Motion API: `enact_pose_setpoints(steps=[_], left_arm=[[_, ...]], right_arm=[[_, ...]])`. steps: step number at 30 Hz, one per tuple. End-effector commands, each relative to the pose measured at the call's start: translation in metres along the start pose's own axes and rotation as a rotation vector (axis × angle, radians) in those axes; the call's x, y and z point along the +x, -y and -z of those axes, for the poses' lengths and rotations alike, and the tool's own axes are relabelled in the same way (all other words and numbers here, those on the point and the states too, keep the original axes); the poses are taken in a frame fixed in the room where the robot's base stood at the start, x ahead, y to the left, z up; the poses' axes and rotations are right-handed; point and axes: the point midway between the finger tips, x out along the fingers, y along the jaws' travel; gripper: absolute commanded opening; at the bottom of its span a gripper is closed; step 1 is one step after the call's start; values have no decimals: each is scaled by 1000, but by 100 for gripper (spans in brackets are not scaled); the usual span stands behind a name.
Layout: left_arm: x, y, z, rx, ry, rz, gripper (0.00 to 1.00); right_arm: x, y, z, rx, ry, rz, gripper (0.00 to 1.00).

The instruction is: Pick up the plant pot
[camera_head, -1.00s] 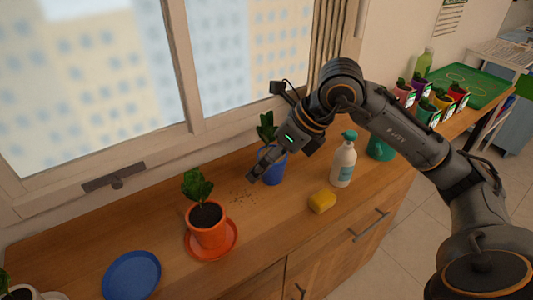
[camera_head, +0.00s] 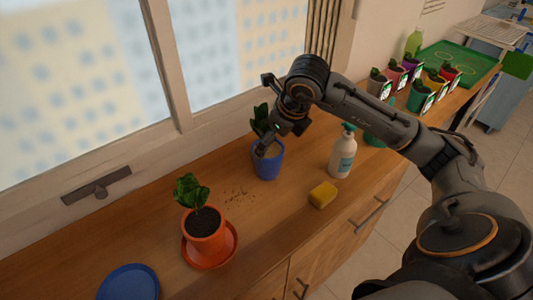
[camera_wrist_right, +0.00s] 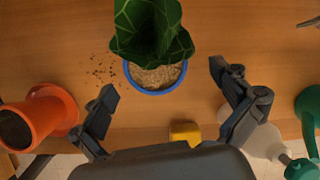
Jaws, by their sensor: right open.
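A blue plant pot (camera_head: 268,166) with a leafy green plant stands upright on the wooden counter near the window. In the right wrist view its blue rim (camera_wrist_right: 156,92) shows around pale soil, under broad leaves (camera_wrist_right: 150,38). My right gripper (camera_head: 268,146) is at the pot's upper part in the head view and hides some of it. In the right wrist view the right gripper (camera_wrist_right: 164,84) is open, one finger on each side of the pot with gaps between. An orange pot (camera_head: 205,232) with a plant stands in an orange saucer to the left. My left gripper is not in view.
An empty blue saucer (camera_head: 128,284) lies at front left. A white spray bottle (camera_head: 342,156) and a yellow sponge (camera_head: 323,194) are right of the blue pot. Spilled soil (camera_head: 236,194) lies between the pots. Several small pots stand farther right.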

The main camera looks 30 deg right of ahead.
Motion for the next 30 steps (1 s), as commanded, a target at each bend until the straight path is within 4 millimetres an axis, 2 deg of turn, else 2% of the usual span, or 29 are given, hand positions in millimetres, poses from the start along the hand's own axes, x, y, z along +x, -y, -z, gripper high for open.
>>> enact_pose_setpoints(steps=[3,7,12,18,20,27,30], left_arm=[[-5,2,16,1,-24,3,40],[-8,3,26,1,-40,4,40],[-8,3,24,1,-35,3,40],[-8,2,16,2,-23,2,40],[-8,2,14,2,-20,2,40],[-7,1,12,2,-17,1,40],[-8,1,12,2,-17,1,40]], right_arm=[[16,-4,1,0,-6,-4,100],[36,-6,1,1,-4,-3,100],[49,-6,1,0,-1,-2,100],[49,-6,1,0,0,-1,100],[49,-6,1,0,0,-1,90],[49,-6,1,0,0,-1,41],[48,-5,0,0,3,0,23]])
